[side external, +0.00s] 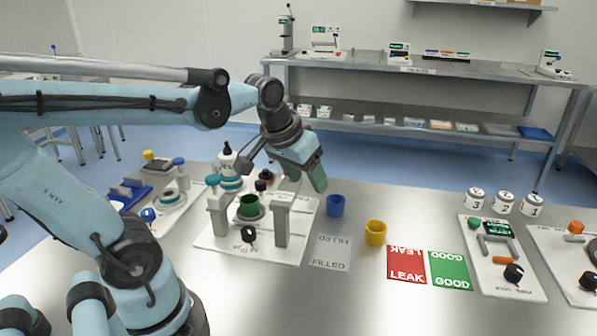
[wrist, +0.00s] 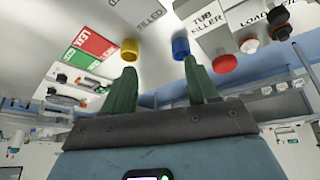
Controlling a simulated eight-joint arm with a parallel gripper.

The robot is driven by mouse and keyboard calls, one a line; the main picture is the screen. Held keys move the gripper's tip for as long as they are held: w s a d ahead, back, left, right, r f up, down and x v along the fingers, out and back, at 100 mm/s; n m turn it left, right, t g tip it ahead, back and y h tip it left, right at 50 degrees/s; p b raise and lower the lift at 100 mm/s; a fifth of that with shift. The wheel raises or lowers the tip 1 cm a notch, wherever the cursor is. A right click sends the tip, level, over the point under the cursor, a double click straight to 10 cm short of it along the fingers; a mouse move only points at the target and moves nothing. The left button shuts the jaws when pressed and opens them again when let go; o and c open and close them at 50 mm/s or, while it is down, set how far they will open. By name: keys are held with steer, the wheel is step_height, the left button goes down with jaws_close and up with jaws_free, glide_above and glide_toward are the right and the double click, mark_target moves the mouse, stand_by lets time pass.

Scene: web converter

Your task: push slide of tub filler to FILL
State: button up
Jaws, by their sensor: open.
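The tub filler (side external: 213,240) is a white plate with two grey posts and a green tub (side external: 249,206) between them, in the side view. A black knob (side external: 249,234) stands at its front edge by small lettering. More dark knobs (side external: 260,186) show behind the tub; I cannot tell which part is the slide or where it is set. My gripper (side external: 317,180) hangs above and right of the filler's right post, open and empty, apart from it. In the wrist view my two green fingers (wrist: 160,68) are spread, with the "TUB FILLER" label (wrist: 208,22) beyond them on the right.
A blue tub (side external: 335,205) and yellow tub (side external: 375,233) stand right of the filler, near the FILLED card (side external: 330,262). Red LEAK (side external: 405,275) and green GOOD (side external: 450,270) cards lie farther right. White numbered jars (side external: 503,204) and another station (side external: 500,280) are at the right.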

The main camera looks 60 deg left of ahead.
mark_target(259, 182)
steer(key=shift+s+d+f+m+t, duration=0.15)
steer(key=shift+s+d+m, duration=0.1)
steer(key=shift+d, duration=0.2)
steer(key=shift+s+d+f+m+t, duration=0.15)
steer(key=shift+d+m, duration=0.1)
steer(key=shift+d, duration=0.15)
steer(key=w+a+m+g, duration=0.1)
steer(key=a, duration=0.3)
steer(key=w+a+r+m+g, duration=0.1)
steer(key=a, duration=0.3)
steer(key=a+r+m+g, duration=0.1)
steer(key=a+m, duration=0.1)
steer(key=a, duration=0.3)
steer(key=shift+w, duration=0.4)
steer(key=s+a+f+m+g+h, duration=0.1)
steer(key=s+a+m+g, duration=0.2)
steer(key=a, duration=0.8)
steer(key=shift+m, duration=0.6)
steer(key=f, duration=0.8)
steer(key=w+f, duration=0.1)
steer(key=f, duration=0.3)
steer(key=shift+w+a+f, duration=0.1)
steer(key=shift+a+f, duration=0.1)
jaws_close()
